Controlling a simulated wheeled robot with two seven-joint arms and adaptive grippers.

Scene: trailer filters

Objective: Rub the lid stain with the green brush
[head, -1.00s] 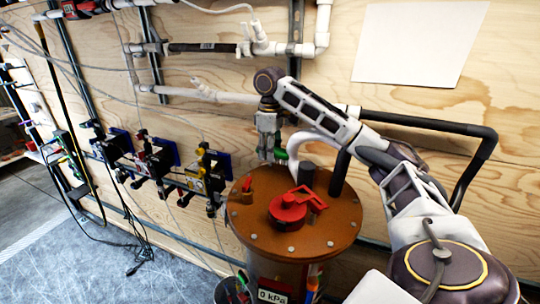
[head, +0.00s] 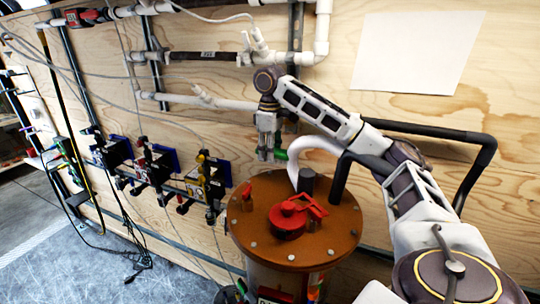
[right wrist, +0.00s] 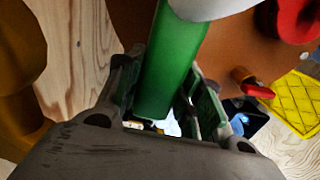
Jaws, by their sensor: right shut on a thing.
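My right gripper (head: 268,152) is above the back-left part of the lid, near the plywood wall. It is shut on the green brush (head: 281,154). In the right wrist view, the green handle (right wrist: 168,75) lies between the fingers, with a pale part across its far end. The brush's working end is not clear. The round orange-brown lid (head: 262,240) tops a vessel and carries a red knob-like fitting (head: 288,219), dark stubs and a ring of bolts. I cannot make out a stain on it. The brush looks above the lid; contact does not show. My left gripper is not in view.
A curved white pipe (head: 322,146) is close beside the brush. A dark upright pipe (head: 340,178) rises at the lid's back right. Valves (head: 207,183) line the wall at left. A blank white sheet (head: 418,52) hangs at upper right.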

